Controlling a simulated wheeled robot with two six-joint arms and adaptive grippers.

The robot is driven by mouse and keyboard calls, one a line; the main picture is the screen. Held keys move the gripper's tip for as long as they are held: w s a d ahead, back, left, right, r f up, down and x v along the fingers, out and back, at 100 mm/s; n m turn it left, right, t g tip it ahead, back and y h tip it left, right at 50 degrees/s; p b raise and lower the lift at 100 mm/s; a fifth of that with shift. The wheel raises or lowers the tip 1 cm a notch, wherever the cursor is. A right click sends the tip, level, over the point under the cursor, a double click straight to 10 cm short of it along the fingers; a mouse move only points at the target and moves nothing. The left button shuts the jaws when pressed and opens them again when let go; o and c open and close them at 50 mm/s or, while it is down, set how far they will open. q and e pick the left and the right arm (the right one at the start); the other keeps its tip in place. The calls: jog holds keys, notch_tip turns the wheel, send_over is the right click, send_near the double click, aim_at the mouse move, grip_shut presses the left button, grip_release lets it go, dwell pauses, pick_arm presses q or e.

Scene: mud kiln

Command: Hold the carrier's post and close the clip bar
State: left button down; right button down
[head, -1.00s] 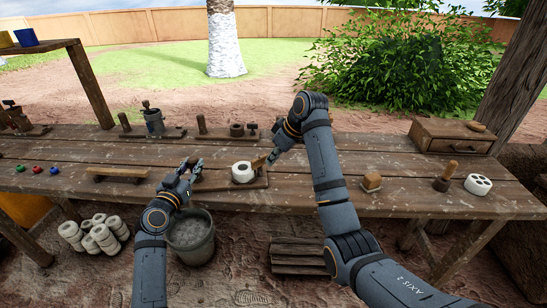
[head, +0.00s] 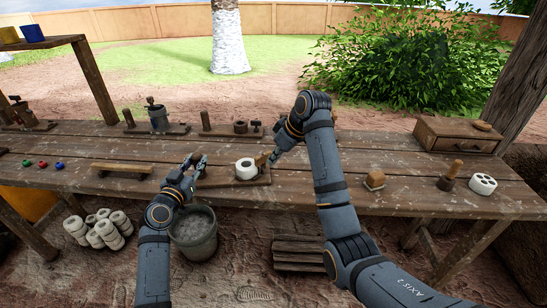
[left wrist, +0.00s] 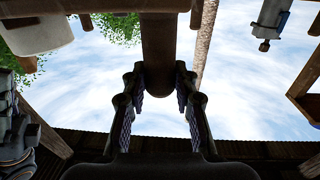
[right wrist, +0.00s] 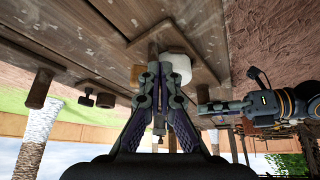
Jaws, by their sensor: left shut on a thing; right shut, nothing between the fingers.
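The carrier (head: 262,180) is a wooden board on the bench's front part, bearing a white ring-shaped piece (head: 246,169); this piece also shows in the right wrist view (right wrist: 179,68). My left gripper (head: 197,165) is shut on the carrier's brown post, which stands between its fingers in the left wrist view (left wrist: 158,45). The clip bar (head: 262,160) is a small wooden piece standing tilted up at the carrier's right end. My right gripper (head: 274,157) is shut and empty close beside it; whether they touch is unclear. Its fingertips (right wrist: 155,72) meet in the right wrist view.
Similar boards with posts (head: 230,128) stand along the back of the bench. A plank on feet (head: 122,168) lies left. A wooden-topped block (head: 375,180), a stamp (head: 450,176) and a white holed disc (head: 482,184) stand right. A bucket (head: 195,235) is below the front edge.

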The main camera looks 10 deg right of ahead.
pick_arm(q)
jog(key=c, duration=1)
grip_release()
jog(key=shift+o, duration=0.2)
pick_arm(e)
notch_tip(320, 180, up, 6)
jog(key=shift+s+d+f, duration=0.1)
jog(key=shift+s, duration=0.05)
